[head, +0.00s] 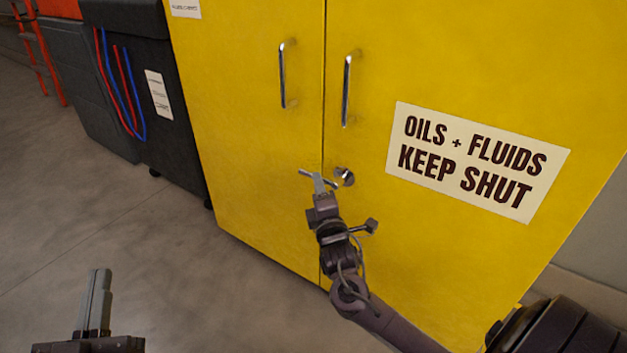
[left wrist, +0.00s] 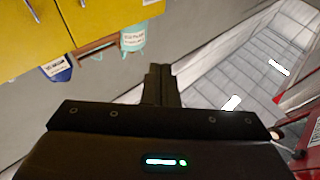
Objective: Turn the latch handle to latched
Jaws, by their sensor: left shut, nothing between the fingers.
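The latch handle (head: 344,177) is a small metal fitting on the yellow cabinet (head: 264,150), just right of the seam between its two doors and below the pulls. A short thin bar reaches left from it, roughly level and slightly tilted. My right gripper (head: 319,183) has its fingertips at this bar, overlapping it in the head view. Whether the fingers grip the bar or only touch it cannot be told. My left gripper (head: 98,290) is shut and empty at the lower left, away from the cabinet. Its fingers also show in the left wrist view (left wrist: 160,80).
Two metal pulls (head: 347,92) stick out above the latch. A sign (head: 477,160) reads "OILS + FLUIDS KEEP SHUT". A dark cabinet with red and blue hoses (head: 125,90) stands at left. The grey floor (head: 120,230) is clear at lower left.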

